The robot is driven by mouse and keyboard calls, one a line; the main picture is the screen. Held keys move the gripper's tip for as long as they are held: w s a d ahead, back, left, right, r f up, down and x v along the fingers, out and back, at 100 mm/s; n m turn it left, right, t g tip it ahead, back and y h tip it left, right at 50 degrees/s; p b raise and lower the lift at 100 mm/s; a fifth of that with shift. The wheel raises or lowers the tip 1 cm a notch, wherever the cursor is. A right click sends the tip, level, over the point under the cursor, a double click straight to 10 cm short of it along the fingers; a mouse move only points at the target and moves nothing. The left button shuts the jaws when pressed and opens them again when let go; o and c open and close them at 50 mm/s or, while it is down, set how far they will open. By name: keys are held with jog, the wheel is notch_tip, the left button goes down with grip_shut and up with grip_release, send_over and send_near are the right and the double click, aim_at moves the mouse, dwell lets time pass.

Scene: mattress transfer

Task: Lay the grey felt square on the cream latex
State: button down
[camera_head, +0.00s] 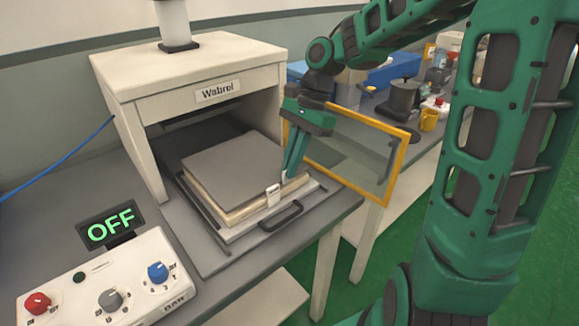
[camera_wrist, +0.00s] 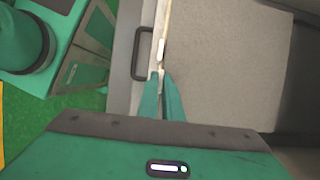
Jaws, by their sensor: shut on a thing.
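The grey felt square (camera_head: 232,165) lies flat over the cream latex (camera_head: 241,213), which shows as a pale edge beneath it. In the wrist view the felt (camera_wrist: 228,75) fills the right half, with a thin cream strip along its left edge. My gripper (camera_head: 287,177) is at the right part of the stack's front edge, pointing down. Its fingers (camera_wrist: 163,82) are close together at the felt's edge, shut on the felt; the exact contact is small and partly hidden. A small white tab (camera_head: 272,194) sits at the front edge beside the fingers.
The stack rests on a pull-out tray with a dark handle (camera_head: 281,216), in front of the white Wabrel machine (camera_head: 190,85). A yellow-framed glass door (camera_head: 350,152) stands open at right. A control box (camera_head: 98,282) and an OFF display (camera_head: 110,226) are at front left.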

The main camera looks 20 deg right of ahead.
jog(key=shift+f, duration=0.55)
jog(key=c, duration=1.9)
grip_release()
jog(key=shift+c, duration=0.2)
jog(key=v, duration=1.2)
jog(key=s+d+f+n+h, duration=0.1)
jog(key=s+d+f+n, duration=0.1)
jog(key=s, duration=0.6)
jog(key=s+d+f+n+t+h, duration=0.1)
jog(key=s+d+f+n, duration=0.2)
jog(key=s+d+f, duration=0.2)
jog(key=s+d+f+n+h, duration=0.2)
jog(key=s+d, duration=0.4)
jog(key=s, duration=0.5)
jog(key=shift+s+f+n, duration=0.4)
jog(key=shift+f+n, duration=0.1)
jog(key=shift+f, duration=0.2)
